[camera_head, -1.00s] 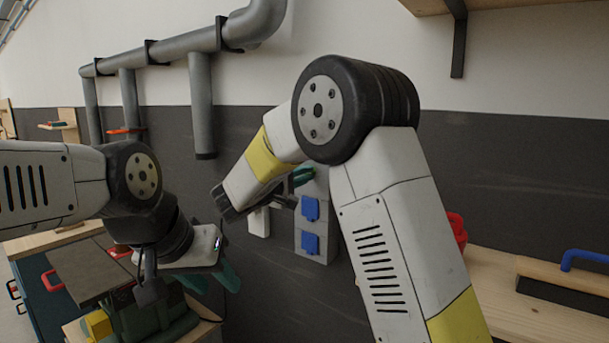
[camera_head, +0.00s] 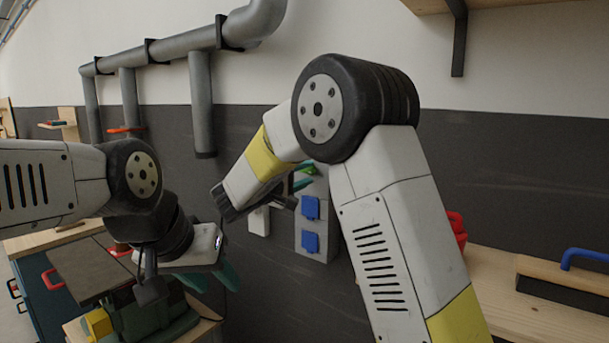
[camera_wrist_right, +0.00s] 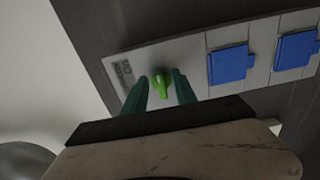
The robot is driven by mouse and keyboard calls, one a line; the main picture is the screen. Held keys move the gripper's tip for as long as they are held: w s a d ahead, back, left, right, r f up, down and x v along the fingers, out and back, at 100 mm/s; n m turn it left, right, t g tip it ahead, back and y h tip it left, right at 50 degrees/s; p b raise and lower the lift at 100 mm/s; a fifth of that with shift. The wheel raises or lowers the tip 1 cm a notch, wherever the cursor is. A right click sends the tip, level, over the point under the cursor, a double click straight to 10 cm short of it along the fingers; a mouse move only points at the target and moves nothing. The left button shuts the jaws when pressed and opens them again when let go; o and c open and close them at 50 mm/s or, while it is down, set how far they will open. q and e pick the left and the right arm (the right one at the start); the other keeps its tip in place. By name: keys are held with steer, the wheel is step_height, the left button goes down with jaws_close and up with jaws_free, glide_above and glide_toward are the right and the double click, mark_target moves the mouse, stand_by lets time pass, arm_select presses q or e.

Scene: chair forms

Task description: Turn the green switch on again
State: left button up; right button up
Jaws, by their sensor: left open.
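The green switch (camera_wrist_right: 161,86) is a bright green knob on a grey wall panel (camera_wrist_right: 120,70), beside a small dark label. It also shows in the head view (camera_head: 311,169), partly covered by my right gripper (camera_head: 301,183). In the right wrist view my right gripper (camera_wrist_right: 160,77) has its dark green fingers apart, one on either side of the knob. The left finger has a gap to the knob; the right one is very close, and I cannot tell whether it touches. My left gripper (camera_head: 212,280) is open and empty, away from the panel at lower left.
Two blue socket covers (camera_head: 310,208) sit below the switch on the panel. A white box (camera_head: 259,221) is on the wall beside it. Grey pipes (camera_head: 203,110) run above. A workbench with a green machine (camera_head: 160,318) stands at lower left.

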steer(key=shift+s, duration=0.1)
steer(key=v, duration=0.7)
steer(key=shift+s+a, duration=0.25)
